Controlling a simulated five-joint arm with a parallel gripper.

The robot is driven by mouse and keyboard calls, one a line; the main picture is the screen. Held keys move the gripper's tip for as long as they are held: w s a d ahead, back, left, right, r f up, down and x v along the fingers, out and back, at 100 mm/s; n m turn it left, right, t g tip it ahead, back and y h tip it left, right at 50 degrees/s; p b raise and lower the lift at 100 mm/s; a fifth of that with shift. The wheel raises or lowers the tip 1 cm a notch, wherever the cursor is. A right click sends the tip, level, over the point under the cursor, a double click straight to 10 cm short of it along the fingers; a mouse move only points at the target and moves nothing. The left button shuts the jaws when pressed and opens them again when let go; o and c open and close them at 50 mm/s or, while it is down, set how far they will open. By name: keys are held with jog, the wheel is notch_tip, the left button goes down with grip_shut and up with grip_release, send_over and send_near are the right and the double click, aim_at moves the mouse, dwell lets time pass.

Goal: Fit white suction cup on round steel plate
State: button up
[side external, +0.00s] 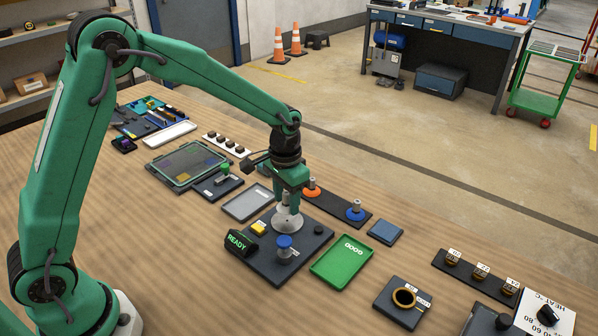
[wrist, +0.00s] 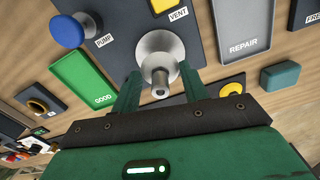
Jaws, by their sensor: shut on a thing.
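My gripper (side external: 289,196) is shut on the grey stem of the white suction cup (side external: 287,219), which hangs upright, wide rim down, over the dark station (side external: 295,262). In the wrist view the fingers of my gripper (wrist: 160,77) flank the stem of the white cup (wrist: 161,47). The cup's rim is over or on the station's back part; I cannot tell whether it touches. The round steel plate cannot be clearly made out; the cup may hide it. The station also bears a blue pump knob (side external: 284,243), a yellow vent button (side external: 259,229) and a READY display (side external: 238,242).
An orange cup (side external: 312,192) and a blue cup (side external: 356,214) stand on a dark rack behind. A green GOOD tray (side external: 342,262) lies right of the station, and a grey REPAIR tray (side external: 248,203) lies behind left. The wooden table's front left is clear.

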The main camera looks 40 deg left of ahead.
jog(key=shift+f, duration=1.9)
jog(key=shift+f, duration=0.25)
dwell(0.5)
jog(key=o, duration=1)
jog(key=shift+o, duration=0.6)
jog(key=o, duration=0.3)
jog(key=shift+o, duration=0.2)
jog(key=shift+r, duration=0.15)
jog(key=shift+r, duration=3.35)
